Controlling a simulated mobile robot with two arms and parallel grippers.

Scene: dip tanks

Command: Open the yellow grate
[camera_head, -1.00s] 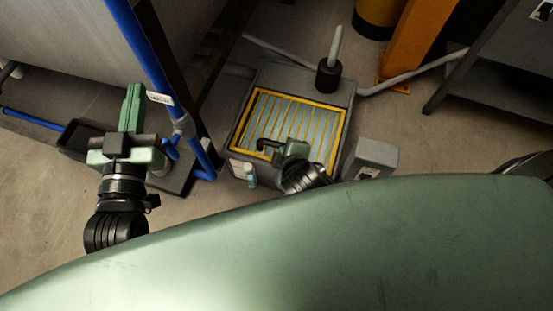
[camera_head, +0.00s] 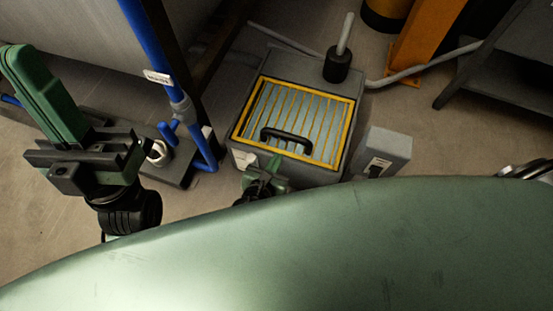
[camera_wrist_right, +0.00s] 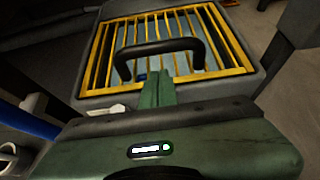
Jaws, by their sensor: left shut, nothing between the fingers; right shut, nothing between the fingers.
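The yellow grate (camera_head: 295,108) lies closed on top of a grey box-shaped tank (camera_head: 243,153) in the head view. A black handle (camera_head: 287,137) stands on its near side. The grate also fills the top of the right wrist view (camera_wrist_right: 198,30), with the handle (camera_wrist_right: 160,47) across it. My right gripper (camera_head: 258,180) is shut and empty, just in front of the tank's near side. In the wrist view its green fingers (camera_wrist_right: 158,85) point at the handle, apart from it as far as I can tell. My left gripper (camera_head: 30,75) is shut and empty at the far left, away from the grate.
A blue pipe frame (camera_head: 150,55) stands left of the tank. A black-collared pipe (camera_head: 338,65) rises at the tank's back. A grey box (camera_head: 387,150) stands to the right. An orange post (camera_head: 425,40) is behind.

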